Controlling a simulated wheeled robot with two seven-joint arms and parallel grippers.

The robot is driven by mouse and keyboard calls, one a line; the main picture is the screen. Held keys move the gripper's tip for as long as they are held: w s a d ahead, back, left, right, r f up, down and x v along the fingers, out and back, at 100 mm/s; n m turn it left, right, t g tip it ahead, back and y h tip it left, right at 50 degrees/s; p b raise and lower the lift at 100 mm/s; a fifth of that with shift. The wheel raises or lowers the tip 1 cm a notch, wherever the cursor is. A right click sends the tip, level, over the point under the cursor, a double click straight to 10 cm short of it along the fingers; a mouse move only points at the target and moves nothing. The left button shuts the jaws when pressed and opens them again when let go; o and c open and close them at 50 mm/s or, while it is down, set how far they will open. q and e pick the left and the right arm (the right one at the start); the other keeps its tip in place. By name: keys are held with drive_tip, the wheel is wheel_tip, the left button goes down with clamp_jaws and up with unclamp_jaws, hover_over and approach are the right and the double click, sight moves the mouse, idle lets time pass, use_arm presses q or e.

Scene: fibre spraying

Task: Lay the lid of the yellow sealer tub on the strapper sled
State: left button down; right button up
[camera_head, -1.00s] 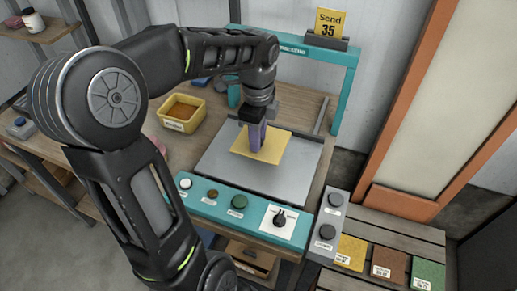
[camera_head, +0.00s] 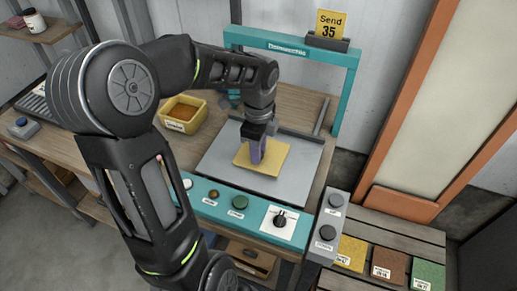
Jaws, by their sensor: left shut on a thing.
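My left gripper (camera_head: 258,152) points down over the grey sled plate (camera_head: 225,182) of the teal strapper. It is shut on the flat yellow lid (camera_head: 272,158), which is level over the middle of the plate. I cannot tell whether the lid touches the plate. The yellow sealer tub (camera_head: 182,114) stands open on the bench, left of the plate, with brown contents. My right gripper is not in view.
A teal arch (camera_head: 300,50) spans the back of the plate and carries a yellow "Send 35" card (camera_head: 331,22). A teal control panel (camera_head: 245,210) with buttons and a knob runs along the front. Yellow, brown and green samples (camera_head: 388,264) lie at the lower right.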

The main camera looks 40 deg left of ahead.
use_arm(q)
drive_tip(key=shift+f, duration=0.15)
drive_tip(key=c, duration=1.1)
unclamp_jaws()
drive_tip(key=shift+c, duration=0.2)
wheel_tip(320, 180, up, 12)
drive_tip(key=shift+r, duration=0.2)
